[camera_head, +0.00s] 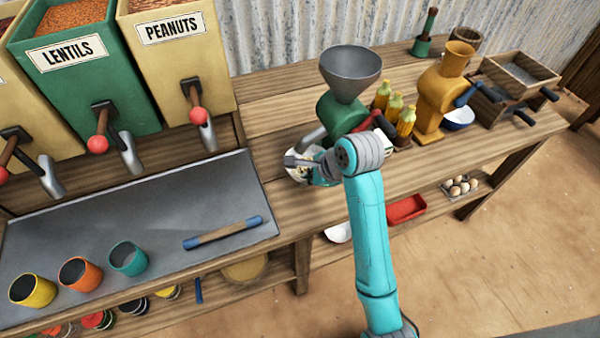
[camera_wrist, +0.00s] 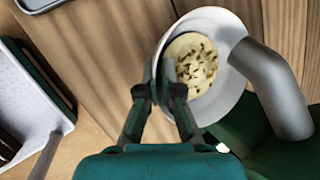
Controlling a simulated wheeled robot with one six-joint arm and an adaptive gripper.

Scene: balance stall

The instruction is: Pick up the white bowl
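The white bowl (camera_wrist: 228,103) sits under the metal spout of the green grinder, with a pale, dark-flecked food (camera_wrist: 193,65) in it. In the head view the white bowl (camera_head: 294,178) shows partly behind my gripper (camera_head: 297,161). In the wrist view my gripper (camera_wrist: 160,75) has its fingertips close together across the bowl's left rim, one inside and one outside. It looks shut on that rim. The bowl appears to rest on the wooden counter; I see no clear gap under it.
The green grinder (camera_head: 336,116) and its spout (camera_wrist: 275,90) stand close against the bowl. A grey tray (camera_head: 150,210) with cups lies left.

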